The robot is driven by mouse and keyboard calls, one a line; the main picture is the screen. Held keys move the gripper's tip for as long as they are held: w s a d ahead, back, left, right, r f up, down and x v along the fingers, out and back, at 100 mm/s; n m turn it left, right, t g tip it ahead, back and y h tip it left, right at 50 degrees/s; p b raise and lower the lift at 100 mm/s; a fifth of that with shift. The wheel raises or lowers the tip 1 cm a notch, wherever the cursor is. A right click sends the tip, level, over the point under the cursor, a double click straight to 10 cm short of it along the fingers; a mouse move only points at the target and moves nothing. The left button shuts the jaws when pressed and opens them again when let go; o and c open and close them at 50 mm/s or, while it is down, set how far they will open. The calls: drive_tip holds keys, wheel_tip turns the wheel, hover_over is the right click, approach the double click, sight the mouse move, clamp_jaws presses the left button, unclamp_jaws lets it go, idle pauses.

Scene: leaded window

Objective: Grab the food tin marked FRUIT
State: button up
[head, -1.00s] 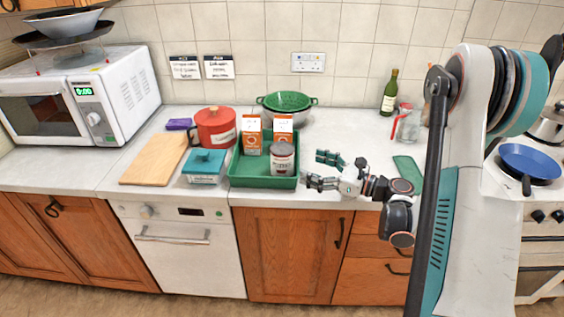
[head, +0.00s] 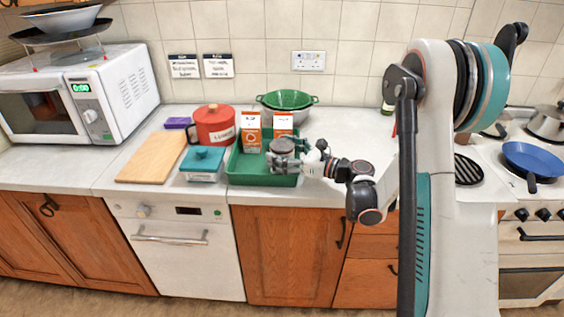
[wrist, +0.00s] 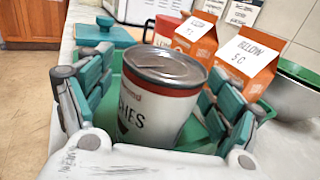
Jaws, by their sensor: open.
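A grey-lidded tin (head: 283,146) stands in the green tray (head: 255,179) on the counter. My gripper (head: 285,152) reaches in from the right, around the tin. In the wrist view its teal-padded fingers are open, one on each side of the tin, with some room at the right. Whether either finger touches it I cannot tell.
Two orange cartons (head: 251,133) stand behind the tin in the tray. A red pot (head: 214,130), a teal box (head: 202,167) and a wooden board (head: 152,157) are to the left. A green colander (head: 287,100) stands behind. The counter right of the tray is partly hidden by my arm.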

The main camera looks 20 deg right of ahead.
drive_tip(key=shift+c, duration=0.5)
drive_tip(key=c, duration=1.4)
drive_tip(key=shift+r, duration=0.15)
